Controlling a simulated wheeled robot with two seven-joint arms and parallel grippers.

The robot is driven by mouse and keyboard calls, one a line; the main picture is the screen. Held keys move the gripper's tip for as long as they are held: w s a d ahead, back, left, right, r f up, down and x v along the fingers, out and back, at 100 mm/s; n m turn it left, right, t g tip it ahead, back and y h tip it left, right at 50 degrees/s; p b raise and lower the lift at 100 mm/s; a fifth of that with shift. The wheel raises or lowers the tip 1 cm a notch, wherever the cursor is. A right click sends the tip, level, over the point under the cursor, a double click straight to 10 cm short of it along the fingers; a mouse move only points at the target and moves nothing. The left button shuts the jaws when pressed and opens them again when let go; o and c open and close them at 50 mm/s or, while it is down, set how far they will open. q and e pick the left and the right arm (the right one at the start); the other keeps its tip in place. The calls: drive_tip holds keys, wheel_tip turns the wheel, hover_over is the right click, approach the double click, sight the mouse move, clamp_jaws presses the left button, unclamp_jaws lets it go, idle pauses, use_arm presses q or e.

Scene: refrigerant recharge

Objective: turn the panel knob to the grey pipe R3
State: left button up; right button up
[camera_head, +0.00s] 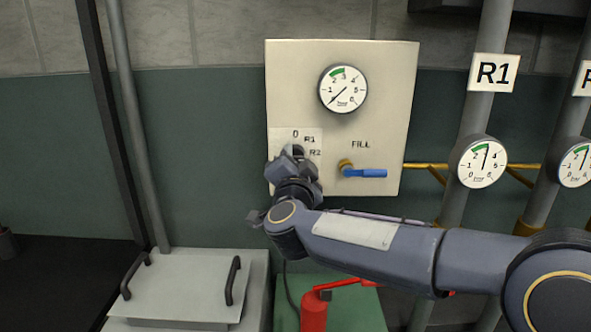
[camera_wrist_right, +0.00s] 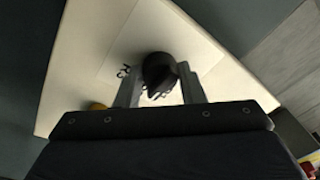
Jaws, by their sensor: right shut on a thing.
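The cream panel (camera_head: 390,90) is on the wall, with a dial gauge (camera_head: 343,88) at its top and a blue FILL valve handle (camera_head: 365,173) at its lower right. The selector plate (camera_head: 315,137) shows the marks 0, R1 and R2; the rest of it is hidden behind my right gripper (camera_head: 292,160). In the right wrist view the black knob (camera_wrist_right: 158,70) sits between the two fingers of my right gripper (camera_wrist_right: 160,88), which is shut on it. The knob's pointing direction is unclear. My left gripper is not in view.
Grey pipe R1 (camera_head: 490,30) with its gauge (camera_head: 481,161) stands right of the panel, and another pipe with a gauge (camera_head: 575,163) is at the right edge. A grey lidded box (camera_head: 185,285) and a red object (camera_head: 314,312) are below.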

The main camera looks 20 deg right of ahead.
drive_tip(key=m+h+b, duration=0.1)
drive_tip(key=m+b, duration=0.1)
drive_tip(key=m, duration=0.3)
drive_tip(key=shift+f, duration=0.15)
drive_tip(key=shift+a+m+g+b, duration=0.1)
drive_tip(key=shift+m+g+b, duration=0.3)
drive_tip(key=shift+m+b, duration=1.05)
drive_tip(key=shift+m+p, duration=0.5)
drive_tip(key=shift+m, duration=0.25)
drive_tip(key=o, duration=1)
drive_tip(key=shift+r, duration=0.2)
drive_tip(key=v, duration=0.7)
drive_tip(key=shift+s+a+f, duration=0.1)
drive_tip(key=shift+s+a, duration=0.1)
drive_tip(key=shift+s, duration=0.15)
